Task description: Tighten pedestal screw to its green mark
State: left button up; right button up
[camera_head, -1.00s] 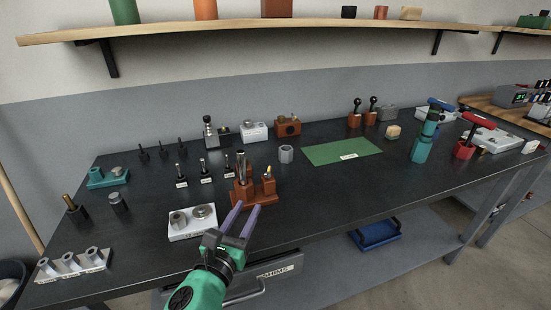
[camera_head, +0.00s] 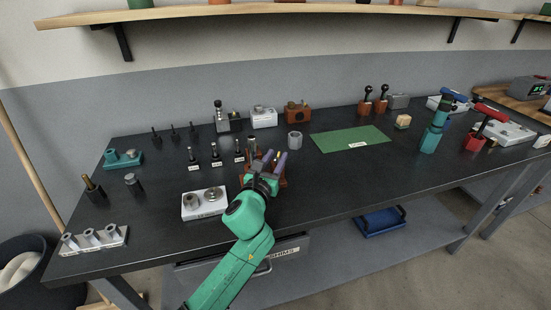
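A red-brown pedestal fixture (camera_head: 284,184) stands near the front middle of the black bench, mostly hidden behind my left gripper. A grey metal cylinder (camera_head: 251,146) rises from its left part. A small post with a pale yellow tip (camera_head: 275,156) shows between my fingers; it may be the pedestal screw. My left gripper (camera_head: 274,158) is over the fixture with its two purple fingers apart, one on each side of the post. Whether they touch it cannot be told. No green mark can be made out on the fixture. My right gripper is not in view.
A white block with two metal parts (camera_head: 205,212) stands left of my forearm. Several labelled dark tools (camera_head: 215,157) stand behind it. A grey cup (camera_head: 295,141) and green mat (camera_head: 350,138) are to the right. The bench front right of my arm is clear.

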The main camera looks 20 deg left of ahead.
pick_arm(q)
grip_shut()
jog(key=shift+a+r+m+h+p, duration=0.2)
jog(key=shift+r+m+h+p, duration=0.1)
jog(key=shift+m+h+p, duration=0.7)
jog(key=shift+a+f+g+h+p, duration=0.15)
jog(key=shift+g+h+p, duration=0.15)
jog(key=shift+h, duration=0.5)
jog(key=shift+f+m+h, duration=0.15)
jog(key=shift+m+h, duration=0.55)
jog(key=shift+h, duration=0.1)
jog(key=shift+m+g+h+b, duration=0.4)
jog(key=shift+m+g+h, duration=0.2)
jog(key=shift+h, duration=0.2)
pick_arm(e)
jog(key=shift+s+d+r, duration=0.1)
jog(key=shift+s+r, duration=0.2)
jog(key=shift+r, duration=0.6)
pick_arm(q)
grip_release()
